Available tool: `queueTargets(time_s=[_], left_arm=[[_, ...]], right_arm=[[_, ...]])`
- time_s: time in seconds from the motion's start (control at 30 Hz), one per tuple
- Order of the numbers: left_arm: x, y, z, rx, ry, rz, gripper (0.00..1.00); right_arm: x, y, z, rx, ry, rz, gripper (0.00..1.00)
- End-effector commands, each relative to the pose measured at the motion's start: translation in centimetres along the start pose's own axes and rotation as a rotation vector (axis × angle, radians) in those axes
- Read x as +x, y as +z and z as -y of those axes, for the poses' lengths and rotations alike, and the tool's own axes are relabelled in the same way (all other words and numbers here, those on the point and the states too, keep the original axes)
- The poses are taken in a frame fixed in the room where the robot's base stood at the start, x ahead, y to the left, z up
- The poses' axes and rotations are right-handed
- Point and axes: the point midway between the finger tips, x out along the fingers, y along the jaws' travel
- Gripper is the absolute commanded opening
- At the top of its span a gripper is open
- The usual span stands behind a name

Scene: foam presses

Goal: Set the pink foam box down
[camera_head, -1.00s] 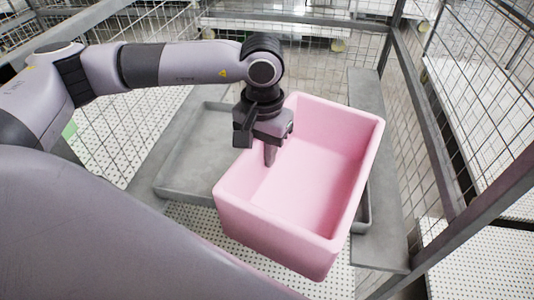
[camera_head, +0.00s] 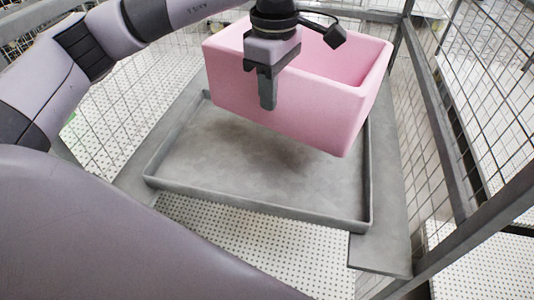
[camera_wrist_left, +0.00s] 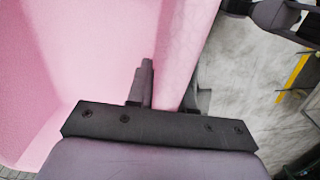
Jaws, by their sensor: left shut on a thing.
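The pink foam box (camera_head: 320,108) is an open-topped box, held upright with a slight tilt in the head view. It hangs above the far part of a grey tray, with a dark shadow on the tray floor below it. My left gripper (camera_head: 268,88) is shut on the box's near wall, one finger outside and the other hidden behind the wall. In the left wrist view the box wall (camera_wrist_left: 183,55) runs between the two fingers (camera_wrist_left: 170,90), with the box interior on the left. My right gripper is not in view.
The shallow grey tray (camera_head: 258,205) with a low rim lies on grey boards over a white perforated floor (camera_head: 250,245). Its near part is empty. Wire mesh panels and a metal post (camera_head: 440,120) stand close on the right.

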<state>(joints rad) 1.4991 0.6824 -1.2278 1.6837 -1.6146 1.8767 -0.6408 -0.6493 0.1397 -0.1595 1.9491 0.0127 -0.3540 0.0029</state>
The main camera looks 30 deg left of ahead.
Motion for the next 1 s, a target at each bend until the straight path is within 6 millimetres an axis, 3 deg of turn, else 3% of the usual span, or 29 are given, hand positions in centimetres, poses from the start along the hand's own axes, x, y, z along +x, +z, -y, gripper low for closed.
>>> queueTargets(time_s=[0.3,0.6,0.77,1.0], left_arm=[[-2.4,0.2,-0.4,-0.483,-0.008,0.009,0.0],[-3.2,0.2,-0.4,-0.69,-0.018,0.01,0.0],[-1.0,0.3,-0.3,-0.7,-0.024,0.009,0.0],[4.8,0.2,-0.2,-0.7,-0.023,0.006,0.0]], right_arm=[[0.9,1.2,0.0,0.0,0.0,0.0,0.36],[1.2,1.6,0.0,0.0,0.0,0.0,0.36],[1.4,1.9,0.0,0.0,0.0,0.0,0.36],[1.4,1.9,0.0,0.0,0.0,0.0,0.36]])
